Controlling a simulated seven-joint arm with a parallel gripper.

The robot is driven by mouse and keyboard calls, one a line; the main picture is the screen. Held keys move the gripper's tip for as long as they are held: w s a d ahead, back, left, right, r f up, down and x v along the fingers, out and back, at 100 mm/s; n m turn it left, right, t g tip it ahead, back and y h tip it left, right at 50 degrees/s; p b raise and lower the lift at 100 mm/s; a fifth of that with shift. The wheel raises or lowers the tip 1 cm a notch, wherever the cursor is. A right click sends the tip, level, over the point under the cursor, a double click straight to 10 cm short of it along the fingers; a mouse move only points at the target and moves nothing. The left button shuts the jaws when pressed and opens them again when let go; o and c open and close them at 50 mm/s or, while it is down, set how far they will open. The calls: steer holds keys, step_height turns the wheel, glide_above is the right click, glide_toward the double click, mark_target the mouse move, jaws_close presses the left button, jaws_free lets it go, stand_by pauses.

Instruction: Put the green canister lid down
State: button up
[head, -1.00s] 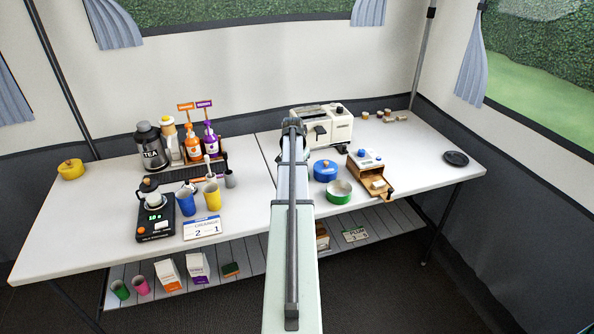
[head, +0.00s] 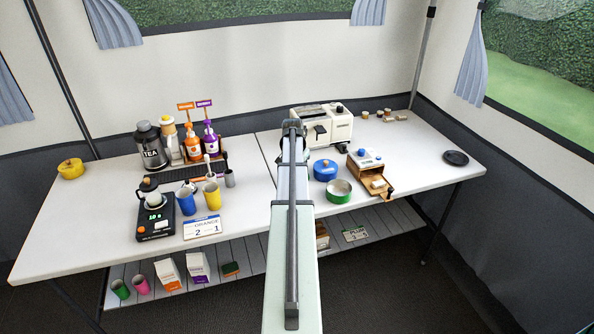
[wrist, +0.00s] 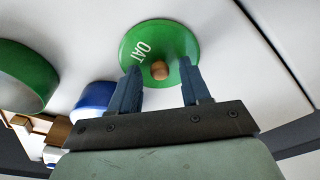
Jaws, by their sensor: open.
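The green lid (wrist: 178,40), marked OAT, shows in the wrist view with its round wooden knob (wrist: 160,71) facing up. It appears to lie flat on the white table; any small gap under it cannot be told. My gripper (wrist: 160,66) is open, with one dark blue finger on each side of the knob and space between. The green canister (head: 338,192) stands uncovered on the table, right of my arm; its side also shows in the wrist view (wrist: 28,77). In the head view my arm hides the lid and my fingertips.
A blue lidded canister (head: 325,171) stands beside the green one, with a wooden grinder box (head: 368,172) to the right. A cream toaster (head: 325,127) is behind. Cups (head: 212,196) and a black scale (head: 155,215) stand to the left. The table's right end is mostly clear.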

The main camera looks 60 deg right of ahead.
step_height(320, 180, up, 12)
steer(key=a, duration=0.1)
steer(key=shift+a, duration=0.4)
steer(key=shift+r, duration=0.1)
stand_by(0.5)
